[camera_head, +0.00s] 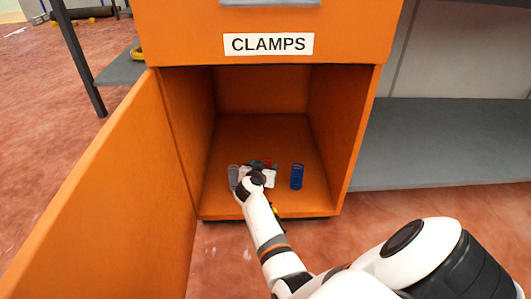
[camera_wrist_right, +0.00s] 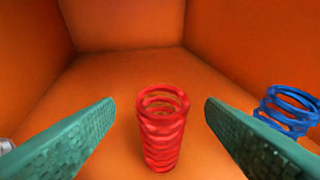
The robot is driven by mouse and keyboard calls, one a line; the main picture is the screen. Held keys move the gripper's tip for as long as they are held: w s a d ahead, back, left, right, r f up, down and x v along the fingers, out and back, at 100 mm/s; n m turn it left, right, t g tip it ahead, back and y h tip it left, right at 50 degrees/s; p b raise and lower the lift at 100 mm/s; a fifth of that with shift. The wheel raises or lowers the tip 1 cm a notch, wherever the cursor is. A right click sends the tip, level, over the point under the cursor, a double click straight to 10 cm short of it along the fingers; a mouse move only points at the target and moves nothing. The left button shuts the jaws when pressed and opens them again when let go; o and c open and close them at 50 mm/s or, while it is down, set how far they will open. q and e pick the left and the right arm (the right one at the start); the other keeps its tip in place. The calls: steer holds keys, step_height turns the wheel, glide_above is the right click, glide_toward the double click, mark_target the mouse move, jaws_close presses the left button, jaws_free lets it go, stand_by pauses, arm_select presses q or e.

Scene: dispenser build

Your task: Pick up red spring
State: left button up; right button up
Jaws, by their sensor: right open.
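The red spring (camera_wrist_right: 162,128) stands upright on the orange cabinet floor in the right wrist view, between my two green finger pads and apart from both. In the head view only a small bit of red (camera_head: 267,163) shows behind my gripper. My right gripper (camera_wrist_right: 160,125) is open around the spring; in the head view my right gripper (camera_head: 258,172) reaches into the open cabinet and hides most of the spring. My left gripper is not in view.
A blue spring (camera_head: 297,176) stands just right of my right gripper, also in the right wrist view (camera_wrist_right: 290,108). A grey spring (camera_head: 233,177) stands close on the left. Orange cabinet walls (camera_head: 335,130) and an open door (camera_head: 120,190) flank the arm. The cabinet floor behind is clear.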

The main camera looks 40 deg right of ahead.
steer(key=x, duration=0.1)
steer(key=b+x, duration=0.1)
steer(key=x, duration=0.1)
steer(key=shift+s+a+f, duration=0.1)
steer(key=shift+s+f, duration=0.05)
steer(key=shift+f, duration=0.15)
steer(key=shift+d, duration=0.25)
steer(key=shift+r, duration=0.1)
steer(key=shift+c, duration=0.2)
steer(key=c, duration=1.1)
